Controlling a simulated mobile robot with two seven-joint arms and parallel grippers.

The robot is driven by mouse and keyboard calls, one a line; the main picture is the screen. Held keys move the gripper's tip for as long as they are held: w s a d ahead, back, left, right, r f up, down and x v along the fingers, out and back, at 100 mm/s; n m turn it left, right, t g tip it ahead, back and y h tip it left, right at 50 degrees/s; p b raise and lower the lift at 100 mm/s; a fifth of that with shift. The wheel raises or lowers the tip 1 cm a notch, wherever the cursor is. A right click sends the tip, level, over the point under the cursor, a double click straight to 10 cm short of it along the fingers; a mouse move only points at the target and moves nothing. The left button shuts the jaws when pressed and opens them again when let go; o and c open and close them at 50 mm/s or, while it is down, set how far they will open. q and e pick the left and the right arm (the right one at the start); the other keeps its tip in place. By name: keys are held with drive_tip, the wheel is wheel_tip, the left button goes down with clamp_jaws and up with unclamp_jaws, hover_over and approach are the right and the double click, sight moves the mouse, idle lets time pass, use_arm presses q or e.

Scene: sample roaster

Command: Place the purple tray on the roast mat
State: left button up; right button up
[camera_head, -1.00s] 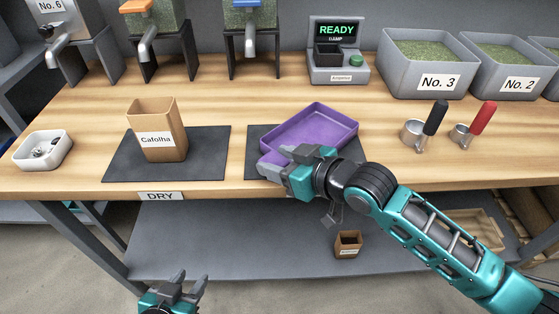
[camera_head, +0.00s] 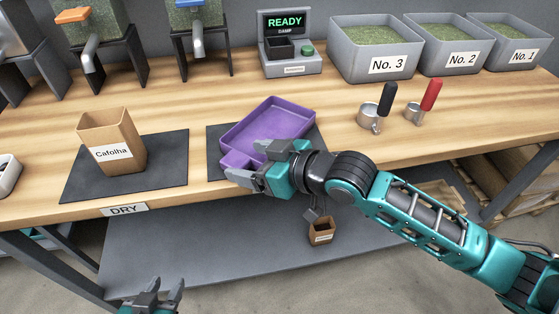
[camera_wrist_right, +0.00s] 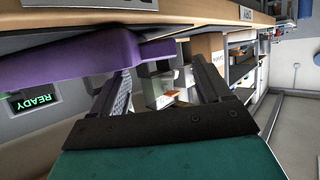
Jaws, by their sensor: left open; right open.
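The purple tray (camera_head: 268,132) lies on the right-hand dark mat (camera_head: 214,146), with its narrow end toward the front left. My arm hides part of the mat's front and any label below it. My right gripper (camera_head: 240,180) is open at the tray's narrow near end, close to the mat's front edge. In the right wrist view its fingers (camera_wrist_right: 162,92) stand apart, and the tray (camera_wrist_right: 70,60) shows beside and beyond them, not clamped. I cannot tell whether they touch it. My left gripper (camera_head: 157,292) is open and empty, low in front of the table.
A brown Cafolha bag (camera_head: 112,145) stands on the left mat (camera_head: 165,170), above a DRY label (camera_head: 124,209). Two scoops, black-handled (camera_head: 376,110) and red-handled (camera_head: 422,105), lie right of the tray. A scale (camera_head: 290,60) and grey bins (camera_head: 385,50) stand behind.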

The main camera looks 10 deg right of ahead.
drive_tip(key=v, duration=0.8)
drive_tip(key=shift+s+d+p, duration=0.25)
drive_tip(key=shift+d+p, duration=0.05)
drive_tip(key=shift+d, duration=0.05)
drive_tip(key=shift+r, duration=0.15)
drive_tip(key=s+d+f+m+g+h, duration=0.65)
drive_tip(key=s+d+f+h, duration=0.4)
drive_tip(key=s, duration=0.55)
drive_tip(key=w+a+f+t+y, duration=0.2)
drive_tip(key=w+f+t+y, duration=0.1)
drive_tip(key=w+f+t, duration=0.4)
drive_tip(key=shift+w+f+t+p, duration=0.35)
drive_tip(key=shift+f+p, duration=0.05)
drive_tip(key=shift+f, duration=1.45)
drive_tip(key=shift+a, duration=0.1)
